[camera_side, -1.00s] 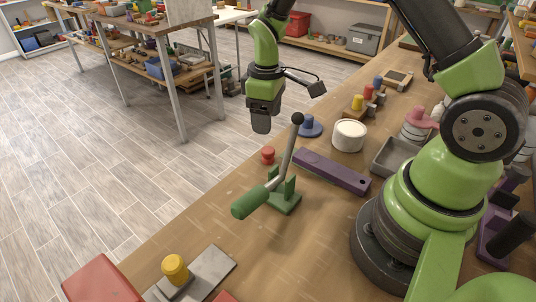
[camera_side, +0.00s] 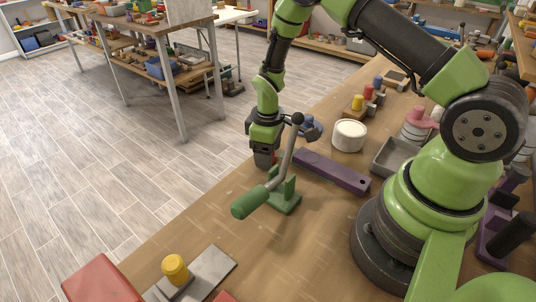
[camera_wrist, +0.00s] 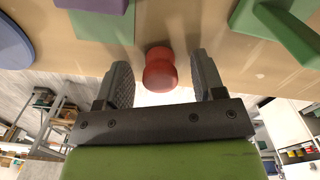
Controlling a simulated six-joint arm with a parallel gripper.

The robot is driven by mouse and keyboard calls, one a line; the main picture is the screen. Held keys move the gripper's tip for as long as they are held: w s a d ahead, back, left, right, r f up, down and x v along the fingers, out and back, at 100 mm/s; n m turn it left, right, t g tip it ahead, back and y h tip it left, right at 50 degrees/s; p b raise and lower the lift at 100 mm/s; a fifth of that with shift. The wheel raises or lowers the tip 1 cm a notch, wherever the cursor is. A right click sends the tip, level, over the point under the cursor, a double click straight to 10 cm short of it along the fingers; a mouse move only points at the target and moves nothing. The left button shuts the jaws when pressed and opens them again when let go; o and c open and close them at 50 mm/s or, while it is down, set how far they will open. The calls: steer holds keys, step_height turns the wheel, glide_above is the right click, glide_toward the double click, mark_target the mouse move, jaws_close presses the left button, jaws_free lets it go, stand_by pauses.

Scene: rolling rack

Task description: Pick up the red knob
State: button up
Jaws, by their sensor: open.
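The red knob (camera_wrist: 160,68) stands on the wooden table near its edge. In the wrist view it lies between the two fingers of my gripper (camera_wrist: 163,80), with a gap on each side. My gripper is open and holds nothing. In the side view my gripper (camera_side: 264,160) is low over the table edge and hides the knob.
A green crank stand (camera_side: 284,196) with a lever is close to my gripper on the near side. Bare tabletop lies in front.

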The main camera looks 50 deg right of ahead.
steer(key=c, duration=1)
step_height(320, 180, up, 10)
steer(key=shift+r, duration=0.1)
